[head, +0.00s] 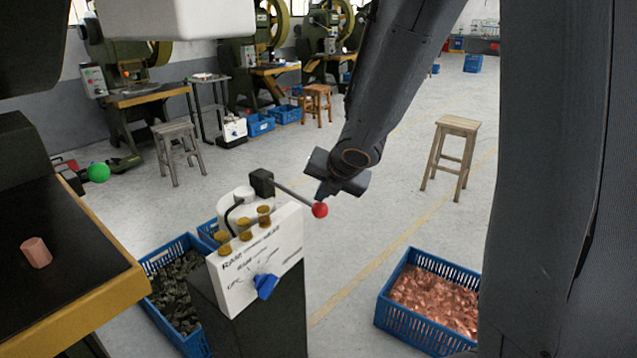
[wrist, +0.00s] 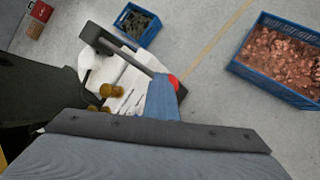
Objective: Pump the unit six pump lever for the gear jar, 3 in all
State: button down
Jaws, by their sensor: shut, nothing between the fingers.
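The pump lever (head: 293,194) is a thin dark rod with a red ball (head: 320,210) at its end. It comes out of a black block beside a white jar (head: 237,203) on the unit with the white panel (head: 255,262). My gripper (head: 322,194) is shut and empty, right at the lever near the red ball. In the wrist view the lever (wrist: 125,53) runs toward my gripper (wrist: 163,98), and the red ball (wrist: 174,81) shows just beside the fingertips. I cannot tell whether they touch.
The panel carries several brass knobs and a blue selector handle (head: 265,285). A blue crate of copper pieces (head: 398,318) stands on the floor at right, and a crate of dark pieces (head: 190,345) at left. A yellow-edged table (head: 110,305) is at left. Floor beyond is open around a wooden stool (head: 457,125).

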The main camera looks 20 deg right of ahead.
notch_tip(320, 180, up, 7)
jog(key=p, duration=0.7)
jog(key=shift+w+a+p, duration=0.3)
jog(key=shift+w, duration=0.15)
jog(key=shift+r, duration=0.15)
dwell(0.4)
jog(key=r+p, duration=0.4)
jog(key=p, duration=0.1)
jog(key=shift+w+a+r, duration=0.2)
jog(key=shift+w+r, duration=0.1)
jog(key=shift+r, duration=0.05)
dwell(2.3)
